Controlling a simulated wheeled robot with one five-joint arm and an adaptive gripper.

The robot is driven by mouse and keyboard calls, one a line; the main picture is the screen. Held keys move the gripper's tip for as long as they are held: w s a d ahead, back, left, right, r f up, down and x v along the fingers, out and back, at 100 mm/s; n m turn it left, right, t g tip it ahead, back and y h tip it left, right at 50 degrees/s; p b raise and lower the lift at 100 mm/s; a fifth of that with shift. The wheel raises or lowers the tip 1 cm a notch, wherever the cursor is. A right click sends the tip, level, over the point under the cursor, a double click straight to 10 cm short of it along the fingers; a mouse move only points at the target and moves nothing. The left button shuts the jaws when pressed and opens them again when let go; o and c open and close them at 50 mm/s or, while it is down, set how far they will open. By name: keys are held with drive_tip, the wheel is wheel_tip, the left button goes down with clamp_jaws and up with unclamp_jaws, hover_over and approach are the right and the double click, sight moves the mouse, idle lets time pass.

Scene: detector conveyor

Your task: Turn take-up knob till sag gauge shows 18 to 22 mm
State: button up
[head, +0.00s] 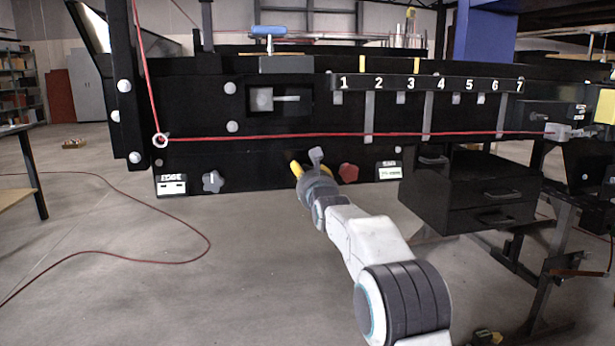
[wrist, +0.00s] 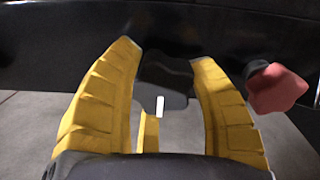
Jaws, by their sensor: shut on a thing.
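My gripper (head: 316,172) is at the front of the black conveyor frame, its yellow fingers between the grey knob on the left and the red knob. In the wrist view my gripper (wrist: 168,70) is closed on a dark grey lobed knob (wrist: 165,88), one finger on each side. A white mark on the knob points down. The gripper hides most of this knob in the head view. The sag gauge (head: 389,171) is a small pale display right of the red knob; its reading is too small to read.
A red knob (head: 348,173) sits close right of my gripper, also in the wrist view (wrist: 275,88). A grey knob (head: 211,182) with a white mark is beside the EDGE display (head: 171,185). A black drawer box (head: 470,190) hangs to the right. A red cord (head: 350,135) runs above.

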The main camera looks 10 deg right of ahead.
drive_tip(key=shift+a+r, duration=0.1)
drive_tip(key=shift+r, duration=0.5)
drive_tip(key=o, duration=1.1)
drive_tip(key=shift+f, duration=0.1)
drive_tip(key=shift+c, duration=0.2)
drive_tip(key=shift+o, duration=0.6)
drive_tip(key=shift+f, duration=0.2)
drive_tip(key=shift+s, duration=0.1)
drive_tip(key=s, duration=1.1)
drive_tip(key=shift+s, duration=0.4)
